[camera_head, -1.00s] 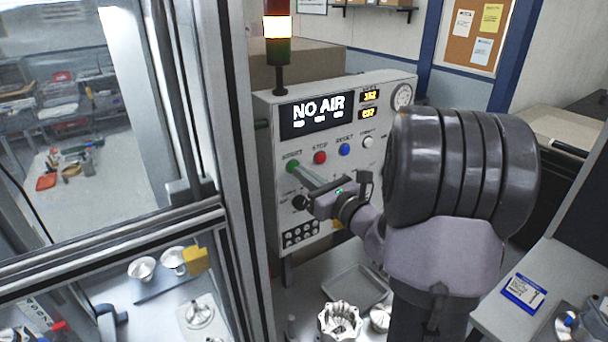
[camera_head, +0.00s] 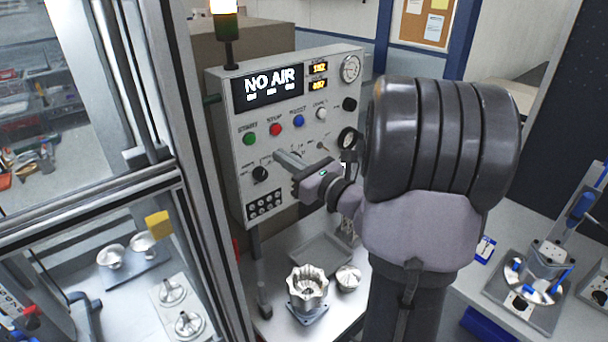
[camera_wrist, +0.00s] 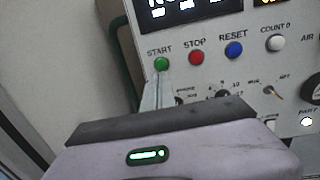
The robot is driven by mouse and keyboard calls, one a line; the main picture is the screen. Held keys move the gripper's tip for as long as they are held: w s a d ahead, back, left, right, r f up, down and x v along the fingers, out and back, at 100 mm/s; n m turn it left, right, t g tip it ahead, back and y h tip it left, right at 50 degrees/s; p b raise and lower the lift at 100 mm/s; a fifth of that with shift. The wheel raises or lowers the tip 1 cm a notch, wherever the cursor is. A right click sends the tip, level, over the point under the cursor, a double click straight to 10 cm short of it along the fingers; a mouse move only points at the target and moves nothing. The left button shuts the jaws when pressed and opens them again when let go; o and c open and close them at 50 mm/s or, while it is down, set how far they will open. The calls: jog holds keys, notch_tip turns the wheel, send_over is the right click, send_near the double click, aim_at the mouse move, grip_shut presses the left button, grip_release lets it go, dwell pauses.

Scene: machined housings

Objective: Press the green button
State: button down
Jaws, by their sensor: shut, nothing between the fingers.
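The green button (camera_head: 249,138) is a round knob under the START label, at the left of the button row on a pale control panel (camera_head: 228,165). It also shows in the wrist view (camera_wrist: 161,64), just above my fingertips. My gripper (camera_head: 279,155) is shut and empty. In the head view its tip is to the right of and below the green button. A gap shows between them in that view. In the wrist view the fingers (camera_wrist: 157,85) point up toward the button; whether they touch it cannot be told there.
Red (camera_head: 275,130), blue (camera_head: 299,121) and white (camera_head: 321,114) buttons sit to the right on the panel. A black knob (camera_head: 260,173) is below. The display (camera_head: 268,88) reads NO AIR. A grey tray (camera_head: 321,251) and a machined housing (camera_head: 307,288) are on the bench below.

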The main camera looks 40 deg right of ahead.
jog(key=s, duration=0.2)
jog(key=s+f, duration=0.1)
jog(key=s, duration=0.1)
jog(key=shift+s+d, duration=0.1)
jog(key=shift+d, duration=0.2)
jog(key=shift+f, duration=0.1)
